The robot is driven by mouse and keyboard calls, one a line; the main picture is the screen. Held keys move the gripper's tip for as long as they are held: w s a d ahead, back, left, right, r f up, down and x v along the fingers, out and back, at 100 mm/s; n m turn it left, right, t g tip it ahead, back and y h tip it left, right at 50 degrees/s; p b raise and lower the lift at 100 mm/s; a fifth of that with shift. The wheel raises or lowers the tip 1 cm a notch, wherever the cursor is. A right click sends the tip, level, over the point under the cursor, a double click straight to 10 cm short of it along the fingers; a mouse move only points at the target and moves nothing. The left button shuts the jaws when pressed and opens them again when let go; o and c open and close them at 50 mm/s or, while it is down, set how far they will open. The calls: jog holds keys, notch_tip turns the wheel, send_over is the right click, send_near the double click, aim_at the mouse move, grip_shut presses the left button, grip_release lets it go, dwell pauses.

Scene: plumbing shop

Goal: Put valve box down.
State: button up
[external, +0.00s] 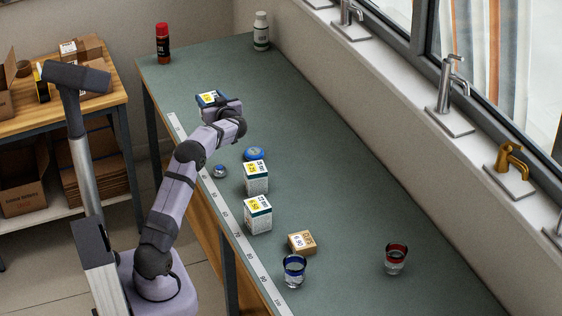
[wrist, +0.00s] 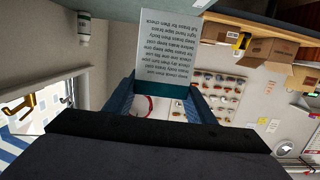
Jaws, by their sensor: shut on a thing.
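The valve box (external: 209,97), blue and white with a yellow label, is at the end of my arm over the left side of the bench. My gripper (external: 217,104) is shut on it. In the wrist view the valve box (wrist: 166,55) shows a pale panel of printed text and a dark teal band. Dark gripper parts fill the bottom of that view. I cannot tell whether the underside of the box touches the bench.

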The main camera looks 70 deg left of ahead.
jog(key=shift+r, duration=0.25)
jog(key=w+d+r+m+t, duration=0.2)
jog(key=w+d+r+t, duration=0.15)
jog(key=w+d, duration=0.55)
jog(key=w+d+r+m+t+h, duration=0.25)
jog(key=w+d, duration=0.35)
jog(key=d, duration=0.4)
jog(key=w+d+r+m+t+h, duration=0.1)
jog(key=w+d+m+t, duration=0.2)
jog(key=w+d, duration=0.6)
jog(key=shift+s+d+f+m+t+h, duration=0.35)
jog(key=shift+d+f, duration=0.65)
jog(key=shift+f, duration=1.8)
jog(key=shift+s+d+f+m+t, duration=0.15)
jog(key=shift+s+d+f+t, duration=0.55)
jog(key=shift+f, duration=2.05)
jog(key=shift+w+d+f+m+t+h, duration=0.1)
jog(key=shift+d+f+m+t+h, duration=0.15)
jog(key=shift+d+f, duration=1.8)
jog(key=shift+a+f, duration=0.75)
jog(key=shift+f, duration=0.1)
jog(key=shift+f, duration=0.15)
jog(key=o, duration=1.2)
